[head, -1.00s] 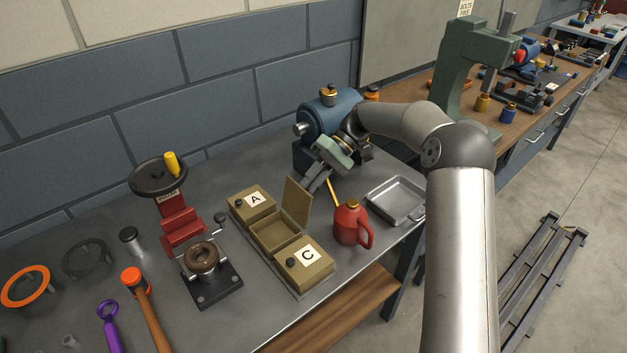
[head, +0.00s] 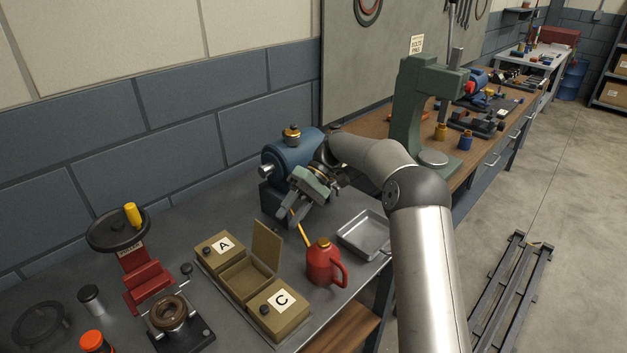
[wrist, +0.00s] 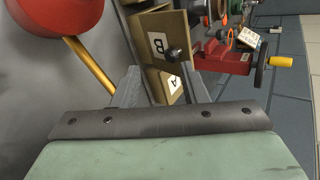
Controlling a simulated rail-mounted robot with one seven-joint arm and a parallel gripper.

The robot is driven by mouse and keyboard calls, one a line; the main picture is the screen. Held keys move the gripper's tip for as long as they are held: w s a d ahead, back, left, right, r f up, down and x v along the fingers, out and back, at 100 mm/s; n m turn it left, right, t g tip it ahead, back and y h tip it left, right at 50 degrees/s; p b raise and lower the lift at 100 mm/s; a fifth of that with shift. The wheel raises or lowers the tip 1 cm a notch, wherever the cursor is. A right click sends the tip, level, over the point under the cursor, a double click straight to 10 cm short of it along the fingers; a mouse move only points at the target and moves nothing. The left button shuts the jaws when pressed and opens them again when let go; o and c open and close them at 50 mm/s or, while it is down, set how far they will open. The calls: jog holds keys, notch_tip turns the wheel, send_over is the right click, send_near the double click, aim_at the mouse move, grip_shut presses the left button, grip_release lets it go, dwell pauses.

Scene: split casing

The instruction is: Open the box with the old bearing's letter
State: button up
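Three tan boxes stand in a row on the bench: box A (head: 209,264), the middle box (head: 233,287) and box C (head: 294,319). The middle box's lid (head: 266,243) stands up, open, and the inside I can see looks empty. A and C are closed. In the wrist view the raised lid (wrist: 174,28) shows the letter B, with a dark knob (wrist: 174,54) near it. My gripper (head: 287,217) is open and empty, above and behind the raised lid, apart from it; its spread fingers show in the wrist view (wrist: 160,85). No letter is readable on the brown ring (head: 169,313) in the fixture.
A red oil can (head: 320,265) with a yellow spout stands right of the boxes, close below my gripper. A metal tray (head: 364,236) lies farther right. A blue housing (head: 292,157) is behind my gripper. A red handwheel press (head: 142,270) stands left.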

jog(key=p+v, duration=1.2)
jog(key=v, duration=0.1)
jog(key=shift+s+r, duration=0.25)
jog(key=shift+r, duration=0.1)
jog(key=s+a+r+m+t+h+b, duration=0.1)
jog(key=s+a+r+t+h, duration=0.1)
jog(key=s+r+h, duration=0.3)
jog(key=s+a+r+m+t+h+b, duration=0.1)
jog(key=s+a+r, duration=0.15)
jog(key=s, duration=0.45)
jog(key=s+d+f+m+t+b, duration=0.1)
jog(key=s+d, duration=0.3)
jog(key=s, duration=0.5)
jog(key=s+d+f+m+t+h, duration=0.1)
jog(key=s+d+f+m+t, duration=0.1)
jog(key=s, duration=0.8)
jog(key=s+d+f+m+t+h+b, duration=0.1)
jog(key=s+d+f, duration=0.3)
jog(key=s, duration=0.5)
jog(key=d+t, duration=0.1)
jog(key=d, duration=0.1)
jog(key=shift+s+d+m+b, duration=0.25)
jog(key=shift+m+b, duration=0.05)
jog(key=shift+m, duration=0.1)
